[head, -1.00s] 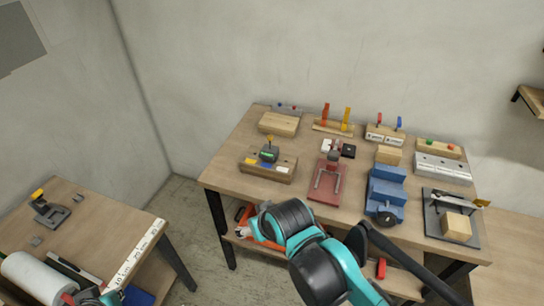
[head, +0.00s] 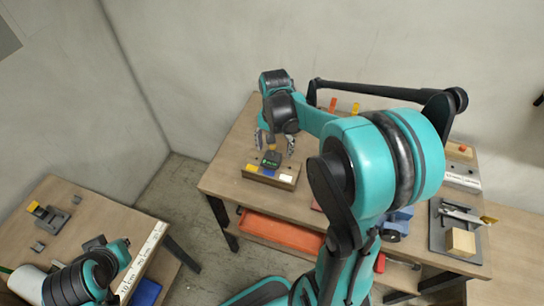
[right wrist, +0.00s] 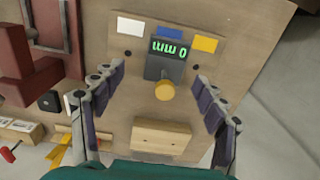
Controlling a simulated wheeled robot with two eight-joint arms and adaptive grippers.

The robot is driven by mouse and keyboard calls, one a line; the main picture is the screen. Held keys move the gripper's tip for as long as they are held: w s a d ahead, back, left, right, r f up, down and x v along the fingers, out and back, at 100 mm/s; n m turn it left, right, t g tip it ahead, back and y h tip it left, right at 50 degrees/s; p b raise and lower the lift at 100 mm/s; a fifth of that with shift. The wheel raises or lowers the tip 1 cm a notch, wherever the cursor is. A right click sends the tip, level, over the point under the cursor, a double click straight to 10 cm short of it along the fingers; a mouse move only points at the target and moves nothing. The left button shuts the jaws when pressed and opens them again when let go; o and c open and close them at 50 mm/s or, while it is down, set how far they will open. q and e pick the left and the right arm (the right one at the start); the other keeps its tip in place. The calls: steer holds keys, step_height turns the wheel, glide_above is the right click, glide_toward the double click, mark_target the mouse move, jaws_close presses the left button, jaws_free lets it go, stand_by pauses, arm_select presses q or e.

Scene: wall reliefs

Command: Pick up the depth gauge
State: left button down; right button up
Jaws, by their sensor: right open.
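In the right wrist view the gauge (right wrist: 168,69) reads 0 mm. My right gripper (head: 275,143) is open above it. In the right wrist view its fingers (right wrist: 158,78) are spread on either side of the gauge, with gaps on both sides. My left arm shows at the lower left, but its fingers do not.
A plain wooden block (right wrist: 160,138) lies near the gauge's block. A red fixture (right wrist: 38,45) is on the other side. My right arm hides much of the bench (head: 222,180). A grey plate with a wooden block (head: 461,242) is at right. A second table (head: 95,215) stands left.

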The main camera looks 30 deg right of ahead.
mark_target(272, 157)
steer(key=f, duration=0.2)
steer(key=f+b, duration=0.1)
steer(key=f, duration=0.1)
steer(key=f+b, duration=0.1)
steer(key=f, duration=0.1)
steer(key=shift+w+a, duration=0.2)
steer(key=shift+w, duration=0.2)
steer(key=shift+r, duration=0.1)
steer(key=c, duration=1.4)
